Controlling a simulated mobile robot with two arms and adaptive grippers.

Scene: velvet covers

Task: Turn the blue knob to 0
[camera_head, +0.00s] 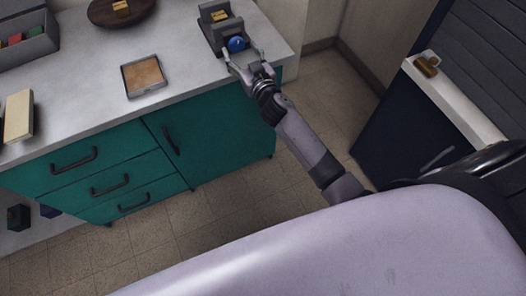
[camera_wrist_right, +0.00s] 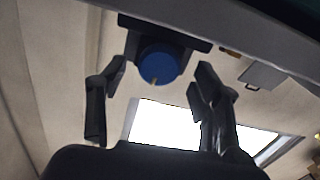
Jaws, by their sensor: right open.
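The blue knob (camera_head: 237,44) is on the front of a dark grey device (camera_head: 213,27) at the right end of the counter. In the right wrist view the knob (camera_wrist_right: 159,66) is round, with a small pale mark near its lower edge. My right gripper (camera_head: 243,58) is open right in front of the knob. In the wrist view its fingers (camera_wrist_right: 155,95) are spread to the left and right of the knob, with gaps visible on both sides. No scale or numbers can be read. My left gripper is not in view.
The device stands on a light counter (camera_head: 75,80) with green drawers below. A square tray (camera_head: 143,92), a round wooden board (camera_head: 112,22) and a grey bin (camera_head: 22,42) are to the left. A dark cabinet (camera_head: 385,135) with a pale top stands at the right.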

